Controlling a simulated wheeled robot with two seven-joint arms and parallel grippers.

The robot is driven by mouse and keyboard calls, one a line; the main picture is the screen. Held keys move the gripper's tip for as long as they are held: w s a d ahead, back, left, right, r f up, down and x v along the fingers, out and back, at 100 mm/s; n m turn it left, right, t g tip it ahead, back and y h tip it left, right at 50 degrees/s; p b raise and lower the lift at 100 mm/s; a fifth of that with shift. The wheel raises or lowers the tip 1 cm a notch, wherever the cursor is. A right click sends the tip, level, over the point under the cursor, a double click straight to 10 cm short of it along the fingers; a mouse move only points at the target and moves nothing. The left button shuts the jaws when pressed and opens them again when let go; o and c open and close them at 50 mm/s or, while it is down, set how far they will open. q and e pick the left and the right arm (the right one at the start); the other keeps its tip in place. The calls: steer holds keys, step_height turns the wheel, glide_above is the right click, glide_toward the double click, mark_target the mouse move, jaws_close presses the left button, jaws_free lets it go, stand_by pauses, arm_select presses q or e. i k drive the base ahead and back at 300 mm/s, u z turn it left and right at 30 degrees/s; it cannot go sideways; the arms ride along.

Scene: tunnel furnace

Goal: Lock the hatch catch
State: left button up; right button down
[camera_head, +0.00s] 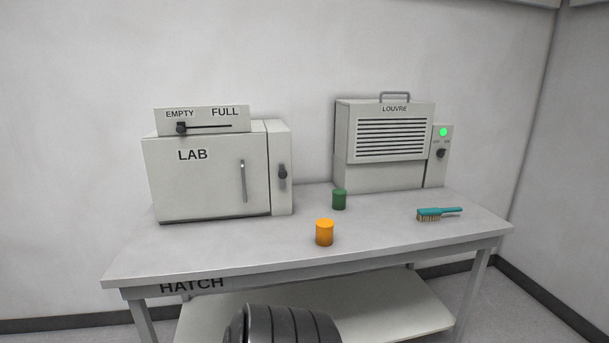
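The word HATCH (192,285) is on the front edge of the table at the left. The hatch and its catch cannot be made out in this view. Neither of my grippers is in view.
A LAB cabinet (205,180) with a handle and dark knob stands on the table (380,245) at left, with an EMPTY/FULL slider panel (215,117) on top. A LOUVRE unit (385,172) stands at right.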

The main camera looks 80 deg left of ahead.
mark_target(283, 174)
steer(key=u, duration=0.4)
steer(key=i, duration=0.85)
steer(key=u, duration=1.4)
steer(key=i, duration=0.65)
steer(key=u, duration=0.6)
